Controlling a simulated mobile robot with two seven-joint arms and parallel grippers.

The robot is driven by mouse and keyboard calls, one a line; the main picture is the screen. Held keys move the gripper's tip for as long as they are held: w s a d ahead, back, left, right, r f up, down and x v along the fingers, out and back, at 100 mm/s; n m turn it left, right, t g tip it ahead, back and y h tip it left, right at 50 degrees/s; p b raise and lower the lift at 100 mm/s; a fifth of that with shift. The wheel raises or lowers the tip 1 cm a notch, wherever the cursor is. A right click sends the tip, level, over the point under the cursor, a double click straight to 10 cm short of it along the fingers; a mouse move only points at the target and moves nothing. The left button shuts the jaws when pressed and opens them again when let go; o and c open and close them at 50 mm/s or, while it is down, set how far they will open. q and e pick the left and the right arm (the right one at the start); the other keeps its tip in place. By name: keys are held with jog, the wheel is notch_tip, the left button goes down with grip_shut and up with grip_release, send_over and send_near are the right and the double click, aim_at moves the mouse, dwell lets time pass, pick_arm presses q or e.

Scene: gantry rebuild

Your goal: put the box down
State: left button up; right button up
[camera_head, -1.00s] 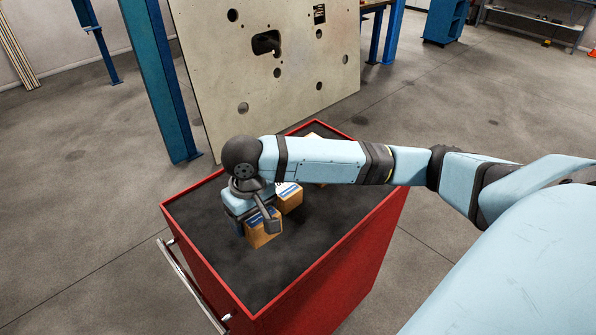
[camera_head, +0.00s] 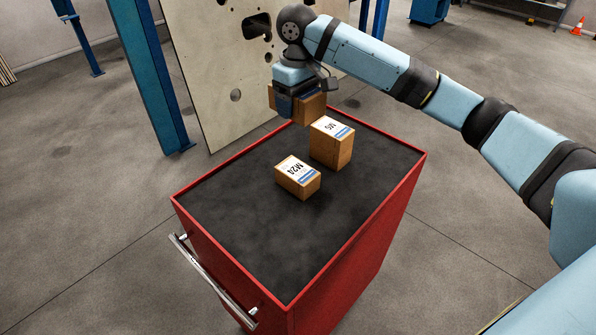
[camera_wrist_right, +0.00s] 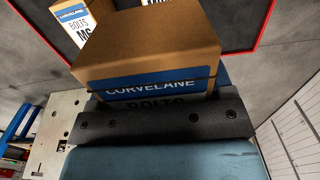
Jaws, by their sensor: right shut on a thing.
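My right gripper (camera_head: 304,94) is shut on a brown cardboard box (camera_head: 313,106), in front of the board at the far corner of the cart. Its height above the cart top is hard to tell. In the right wrist view the held box (camera_wrist_right: 150,57) fills the middle, with a blue CORVELANE label partly hidden by the gripper. A box marked M24 (camera_head: 298,177) and a taller box, apparently marked M6 (camera_head: 332,143), stand on the cart's dark top. My left gripper is not in view.
The red cart (camera_head: 395,205) has a raised rim and a dark top, bare at the front, left and right. A large pale board with holes (camera_head: 215,70) and a blue post (camera_head: 152,85) stand behind it.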

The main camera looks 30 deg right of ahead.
jog(key=shift+w+d+r, duration=0.2)
jog(key=shift+w+r, duration=0.1)
jog(key=p, duration=0.2)
send_over(298, 170)
notch_tip(298, 170, down, 15)
jog(key=shift+f, duration=2.25)
jog(key=shift+a, duration=0.1)
jog(key=o, duration=1.2)
jog(key=shift+f, duration=0.15)
notch_tip(298, 170, up, 12)
jog(key=shift+r+b, duration=0.15)
jog(key=shift+b, duration=0.7)
